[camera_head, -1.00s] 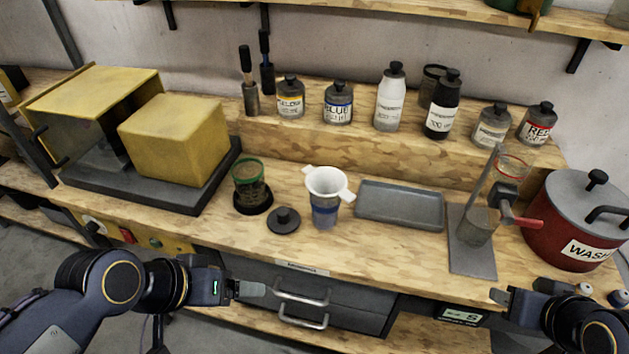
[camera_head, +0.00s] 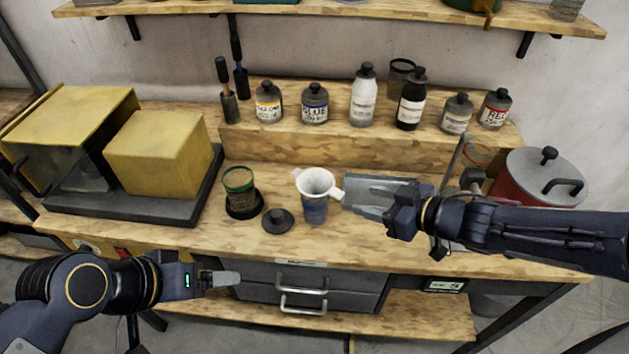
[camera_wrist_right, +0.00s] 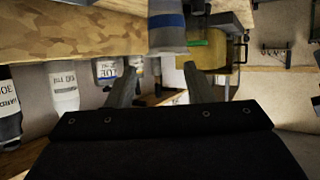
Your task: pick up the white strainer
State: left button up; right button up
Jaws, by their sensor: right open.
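My left gripper (camera_head: 222,278) is low in front of the drawers, seen side-on.
A grey tray (camera_head: 378,182) lies partly behind my right gripper. A black lid (camera_head: 278,221) and a green-rimmed cup (camera_head: 239,188) stand left of the strainer. A stand and red pot (camera_head: 508,185) are partly behind my right arm. Bottles line the raised shelf.

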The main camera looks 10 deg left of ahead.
aim_at(341, 195)
jog(key=shift+y, duration=0.3)
jog(key=x, duration=0.2)
jog(key=b+x, duration=0.1)
jog(key=x, duration=0.2)
jog(key=b+x, duration=0.1)
jog(key=x, duration=0.2)
jog(key=shift+s+a+f, duration=0.1)
jog(key=shift+s+a, duration=0.15)
grip_shut()
